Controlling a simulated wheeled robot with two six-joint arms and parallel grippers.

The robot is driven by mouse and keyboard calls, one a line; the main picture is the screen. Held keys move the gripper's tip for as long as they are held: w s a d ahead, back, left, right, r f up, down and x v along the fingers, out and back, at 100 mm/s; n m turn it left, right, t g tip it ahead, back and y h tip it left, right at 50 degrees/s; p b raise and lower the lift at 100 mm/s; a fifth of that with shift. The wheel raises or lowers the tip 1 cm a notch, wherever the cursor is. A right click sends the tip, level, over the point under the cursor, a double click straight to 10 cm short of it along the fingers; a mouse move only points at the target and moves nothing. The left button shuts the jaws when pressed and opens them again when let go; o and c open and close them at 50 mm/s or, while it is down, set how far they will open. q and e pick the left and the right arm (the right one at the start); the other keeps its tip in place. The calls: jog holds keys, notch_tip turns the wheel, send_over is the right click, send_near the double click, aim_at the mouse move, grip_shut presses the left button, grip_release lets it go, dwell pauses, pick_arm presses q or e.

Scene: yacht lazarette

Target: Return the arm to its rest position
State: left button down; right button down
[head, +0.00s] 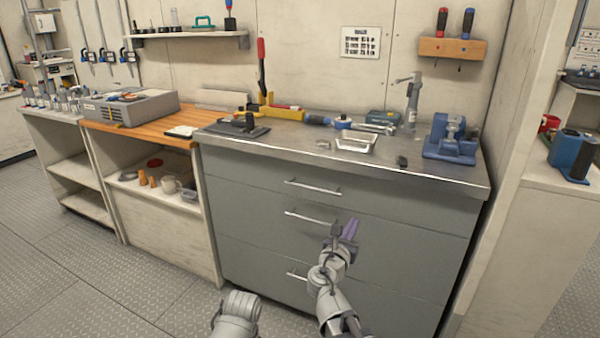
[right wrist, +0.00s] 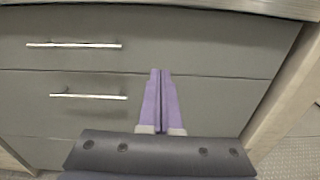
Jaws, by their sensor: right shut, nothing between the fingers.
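My right gripper (head: 350,230) is in front of the grey drawer cabinet (head: 400,226), at about the height of the middle drawer's handle. Its purple fingers are shut with nothing between them, and they also show in the right wrist view (right wrist: 161,84), pointing at the drawer fronts. The gripper is to the right of the drawer handles (head: 311,218). A grey, rounded arm part of mine (head: 238,310) shows at the bottom of the head view. My left gripper is not in view.
The cabinet's metal top (head: 300,150) holds a metal tray (head: 356,142), a blue vise (head: 453,140) and several tools. All drawers look closed. A wooden-topped bench (head: 150,130) with open shelves stands to the left. Patterned floor (head: 150,285) is clear at the lower left.

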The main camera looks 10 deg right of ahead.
jog(key=s+a+f+m+g+y, duration=0.25)
jog(key=s+f+m+g, duration=0.2)
jog(key=f+m, duration=0.3)
jog(key=s+a+f+m+g+y, duration=0.1)
jog(key=s+a+f+m+g, duration=0.35)
jog(key=f+m, duration=0.35)
jog(key=s+a+f+m+g+y, duration=0.55)
jog(key=s+a+m, duration=0.35)
jog(key=s+a, duration=0.35)
notch_tip(320, 180, up, 31)
jog(key=p, duration=3.1)
jog(key=shift+s+p, duration=0.35)
jog(key=shift+s, duration=0.05)
